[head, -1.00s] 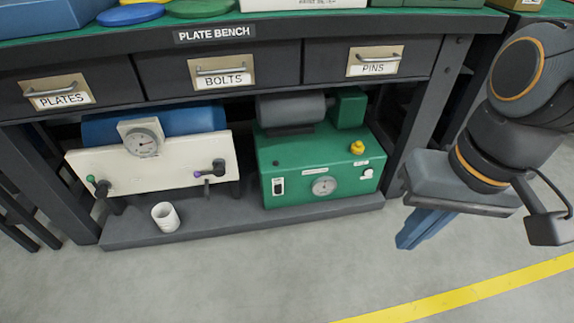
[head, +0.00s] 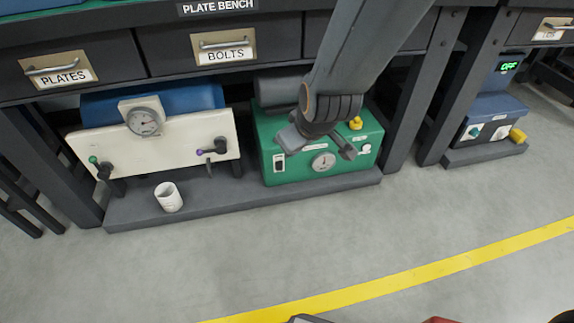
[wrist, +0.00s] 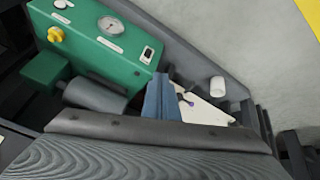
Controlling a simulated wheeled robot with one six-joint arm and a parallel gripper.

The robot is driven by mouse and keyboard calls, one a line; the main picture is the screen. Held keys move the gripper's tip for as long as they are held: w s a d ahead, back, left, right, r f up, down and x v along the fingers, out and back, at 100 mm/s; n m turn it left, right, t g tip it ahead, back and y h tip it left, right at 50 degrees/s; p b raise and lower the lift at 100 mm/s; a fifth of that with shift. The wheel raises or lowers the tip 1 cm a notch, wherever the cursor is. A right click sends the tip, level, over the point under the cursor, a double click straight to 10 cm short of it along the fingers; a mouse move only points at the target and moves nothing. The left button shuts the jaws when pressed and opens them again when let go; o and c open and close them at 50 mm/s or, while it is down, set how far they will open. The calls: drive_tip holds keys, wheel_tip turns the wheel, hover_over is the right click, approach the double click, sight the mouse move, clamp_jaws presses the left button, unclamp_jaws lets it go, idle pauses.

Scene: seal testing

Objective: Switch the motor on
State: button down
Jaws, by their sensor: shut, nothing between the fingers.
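The green motor unit (head: 300,175) stands on the low shelf under the bench, with a grey motor cylinder (wrist: 95,97) on it. Its front has a black-and-white rocker switch (head: 279,163), a round gauge (head: 323,161), a yellow knob (head: 355,123) and a white knob (head: 366,148). The switch also shows in the wrist view (wrist: 147,54); its position is too small to tell.
Left of the unit is a cream panel (head: 170,150) with a gauge and handles, and a white cup (head: 168,197) on the shelf (head: 240,202). Drawers hang above. At right, a blue device (head: 490,108) shows OFF. The floor in front is clear, with a yellow line (head: 400,281).

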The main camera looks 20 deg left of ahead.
sight(280, 170)
drive_tip(key=w+a+f+n+t+y, duration=0.1)
drive_tip(key=w+a+f+n+t, duration=0.15)
drive_tip(key=w+f, duration=0.4)
drive_tip(key=w+a+f+n+t+y, duration=0.1)
drive_tip(key=w+a+f+n+t, duration=0.2)
drive_tip(key=f, duration=0.6)
drive_tip(key=s+d+f+n+t+y+b, duration=0.1)
drive_tip(key=s+f+n+t, duration=0.1)
drive_tip(key=f+n, duration=0.35)
drive_tip(key=s+d+f+n+t+y+b, duration=0.1)
drive_tip(key=s+d+f+n+t+y, duration=0.15)
drive_tip(key=f, duration=0.65)
drive_tip(key=shift+m+h, duration=0.35)
drive_tip(key=b+x, duration=0.2)
drive_tip(key=x, duration=0.2)
drive_tip(key=b+x, duration=0.2)
drive_tip(key=x, duration=0.3)
drive_tip(key=b+x, duration=0.2)
drive_tip(key=x, duration=0.3)
drive_tip(key=shift+s+a+f, duration=0.25)
drive_tip(key=shift+a+f, duration=0.05)
drive_tip(key=shift+f, duration=0.1)
